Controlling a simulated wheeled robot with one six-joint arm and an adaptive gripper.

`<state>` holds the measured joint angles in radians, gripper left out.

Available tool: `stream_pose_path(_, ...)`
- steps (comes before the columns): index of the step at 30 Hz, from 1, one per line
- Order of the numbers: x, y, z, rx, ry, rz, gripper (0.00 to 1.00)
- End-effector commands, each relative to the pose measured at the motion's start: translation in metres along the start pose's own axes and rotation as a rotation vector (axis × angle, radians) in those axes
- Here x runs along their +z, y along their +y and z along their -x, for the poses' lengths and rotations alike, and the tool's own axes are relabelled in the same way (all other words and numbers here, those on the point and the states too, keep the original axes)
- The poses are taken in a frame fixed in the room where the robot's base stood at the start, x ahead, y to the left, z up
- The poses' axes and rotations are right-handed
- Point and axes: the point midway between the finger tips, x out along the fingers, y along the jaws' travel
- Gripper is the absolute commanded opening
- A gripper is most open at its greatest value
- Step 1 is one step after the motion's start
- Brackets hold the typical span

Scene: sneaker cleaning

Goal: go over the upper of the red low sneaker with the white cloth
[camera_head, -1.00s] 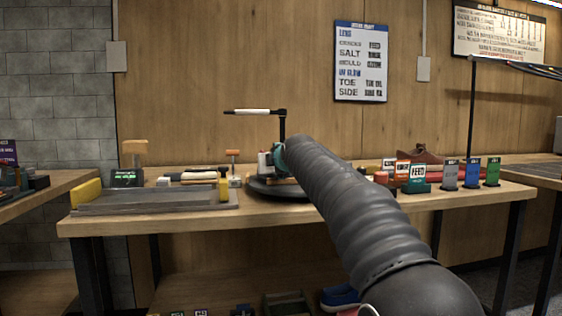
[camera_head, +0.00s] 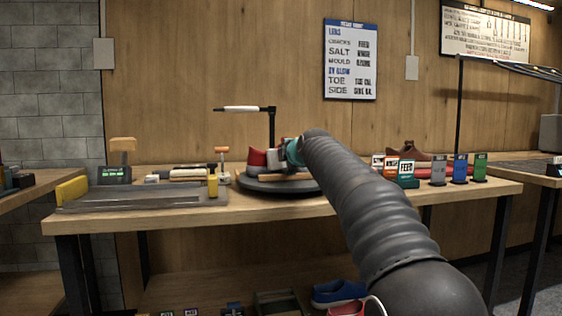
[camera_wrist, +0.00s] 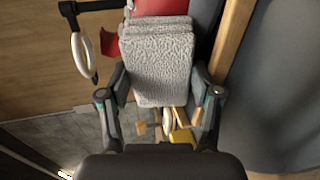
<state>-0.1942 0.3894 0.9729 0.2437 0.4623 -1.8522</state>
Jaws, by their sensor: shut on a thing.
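The white cloth (camera_wrist: 158,65) is a folded, textured pad held between the two fingers of my gripper (camera_wrist: 160,100) in the wrist view. The red sneaker (camera_wrist: 155,7) shows just beyond the cloth at the top of that view, partly hidden by it. In the head view the red sneaker (camera_head: 257,160) sits on the dark round turntable (camera_head: 278,188). My gripper (camera_head: 280,158) is at its right side, mostly hidden behind my arm. Whether the cloth touches the upper cannot be told.
A lamp on a post (camera_head: 271,140) rises behind the turntable. A grey tray (camera_head: 140,197) with a yellow block lies to the left. Label cards (camera_head: 405,172) and a brown shoe (camera_head: 415,157) stand to the right. A blue shoe (camera_head: 335,292) lies on the lower shelf.

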Motion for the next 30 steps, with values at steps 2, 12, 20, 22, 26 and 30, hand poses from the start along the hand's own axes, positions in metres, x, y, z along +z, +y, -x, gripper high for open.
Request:
stream_pose_path(2, 0.008, -0.004, -0.001, -0.004, -0.003, 0.001, 0.36)
stream_pose_path(12, 0.022, -0.004, 0.002, -0.004, -0.001, 0.001, 0.36)
stream_pose_path(20, 0.035, -0.006, 0.003, -0.005, -0.002, 0.000, 0.36)
stream_pose_path(22, 0.041, -0.007, 0.003, -0.005, -0.003, 0.001, 0.36)
stream_pose_path(26, 0.051, -0.007, 0.004, -0.006, -0.003, 0.001, 0.36)
stream_pose_path(30, 0.060, -0.008, 0.005, -0.006, -0.003, 0.000, 0.36)
